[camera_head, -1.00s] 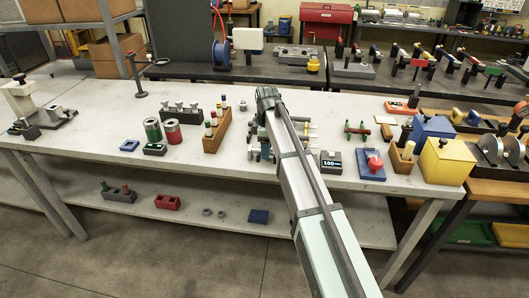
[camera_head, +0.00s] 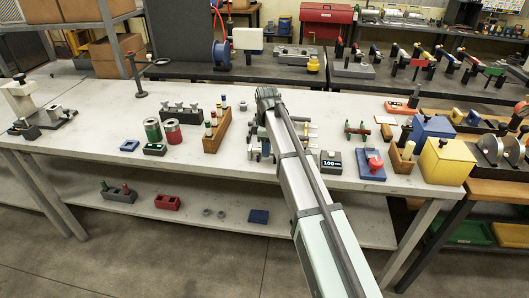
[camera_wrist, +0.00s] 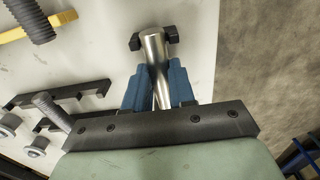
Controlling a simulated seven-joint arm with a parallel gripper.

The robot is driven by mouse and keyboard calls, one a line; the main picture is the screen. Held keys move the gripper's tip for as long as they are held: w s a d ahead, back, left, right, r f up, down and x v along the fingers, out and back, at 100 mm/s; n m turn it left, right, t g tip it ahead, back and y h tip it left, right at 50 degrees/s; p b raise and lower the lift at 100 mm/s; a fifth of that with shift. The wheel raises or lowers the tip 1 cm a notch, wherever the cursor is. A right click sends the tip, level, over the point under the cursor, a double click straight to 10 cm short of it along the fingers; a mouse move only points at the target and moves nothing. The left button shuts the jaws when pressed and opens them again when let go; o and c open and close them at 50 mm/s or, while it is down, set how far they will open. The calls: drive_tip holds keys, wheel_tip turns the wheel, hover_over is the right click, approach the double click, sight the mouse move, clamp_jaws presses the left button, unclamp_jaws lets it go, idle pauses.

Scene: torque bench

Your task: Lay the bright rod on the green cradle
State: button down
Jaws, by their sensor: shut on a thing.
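The bright rod (camera_wrist: 153,45) is a smooth, shiny metal bar between the blue fingers of my gripper (camera_wrist: 158,78) in the wrist view. My gripper is shut on it. The rod's far end lies between the two prongs of a small black holder (camera_wrist: 172,41); I cannot tell whether it touches them. In the head view my arm covers most of the gripper and the rod. A small rack with green parts (camera_head: 357,129) stands on the bench right of my arm; I cannot tell whether it is the green cradle.
In the wrist view, black holders (camera_wrist: 62,95) with threaded bolts lie left of the gripper, and a yellow piece (camera_wrist: 22,32) farther up. In the head view, a wooden block (camera_head: 211,142) with pegs stands left of my arm, and a 100-marked box (camera_head: 331,163) right of it.

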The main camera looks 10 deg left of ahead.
drive_tip(key=shift+r, duration=0.15)
idle(0.5)
drive_tip(key=shift+r, duration=2.35)
drive_tip(key=w+d+r, duration=0.2)
drive_tip(key=w+d, duration=1.1)
drive_tip(key=d, duration=0.4)
drive_tip(key=w+d+r, duration=0.1)
drive_tip(key=w+d, duration=1.2)
drive_tip(key=d, duration=0.5)
drive_tip(key=shift+d+r, duration=0.25)
drive_tip(key=shift+r, duration=0.1)
drive_tip(key=shift+f, duration=0.1)
drive_tip(key=shift+f, duration=2.8)
